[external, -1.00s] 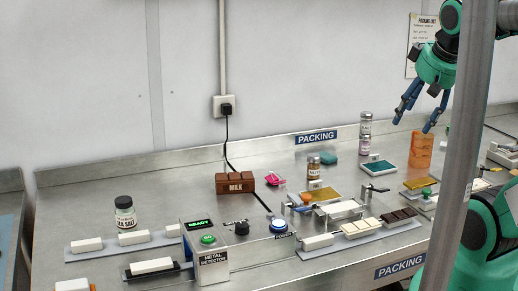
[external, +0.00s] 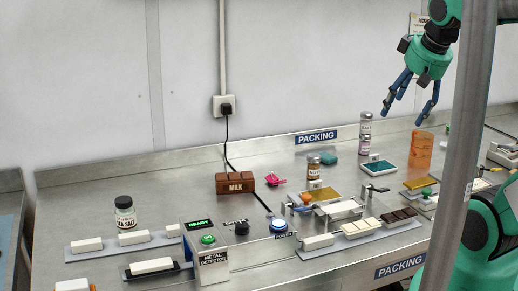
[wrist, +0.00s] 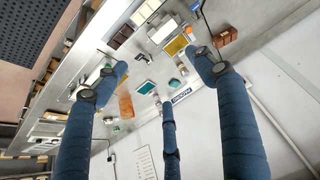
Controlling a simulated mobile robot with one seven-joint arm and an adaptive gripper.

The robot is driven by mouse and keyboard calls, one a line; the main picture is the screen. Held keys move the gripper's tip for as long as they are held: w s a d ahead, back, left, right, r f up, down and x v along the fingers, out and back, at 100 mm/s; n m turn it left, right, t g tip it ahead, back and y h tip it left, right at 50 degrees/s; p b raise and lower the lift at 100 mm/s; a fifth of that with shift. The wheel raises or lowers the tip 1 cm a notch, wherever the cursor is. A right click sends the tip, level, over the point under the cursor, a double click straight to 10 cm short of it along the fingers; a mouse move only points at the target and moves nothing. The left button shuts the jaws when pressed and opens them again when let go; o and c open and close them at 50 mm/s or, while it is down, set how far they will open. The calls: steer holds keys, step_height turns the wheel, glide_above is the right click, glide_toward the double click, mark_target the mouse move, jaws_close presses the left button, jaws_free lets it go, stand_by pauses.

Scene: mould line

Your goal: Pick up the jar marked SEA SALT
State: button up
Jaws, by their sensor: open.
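The jar marked SEA SALT (external: 125,214) stands upright at the left of the steel bench in the external view. It is a clear jar with a black lid, a white label and pale contents. I cannot make it out in the wrist view. My gripper (external: 411,108) is open and empty, high above the right part of the bench, far from the jar. Its blue fingers are spread apart in the wrist view (wrist: 160,85).
White bars on a rail (external: 135,238) lie just in front of the jar. The metal detector box (external: 208,240) stands to its right, with a brown MILK block (external: 235,183) behind. Stacked jars (external: 365,135) and an orange cylinder (external: 419,150) stand below my gripper.

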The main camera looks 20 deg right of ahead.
steer(key=w+a+r+n, duration=0.1)
steer(key=w+a, duration=0.4)
steer(key=w, duration=0.3)
steer(key=w+a+r+n, duration=0.1)
steer(key=w+a+r, duration=0.1)
steer(key=w+a, duration=0.45)
steer(key=n+g+y+p, duration=0.2)
steer(key=n, duration=0.2)
glide_above(127, 201)
steer(key=s+d, duration=0.2)
steer(key=s, duration=0.1)
step_height(127, 201, down, 26)
steer(key=shift+s+a, duration=0.1)
steer(key=shift+f, duration=0.15)
steer(key=shift+x, duration=4.25)
steer(key=shift+b, duration=0.3)
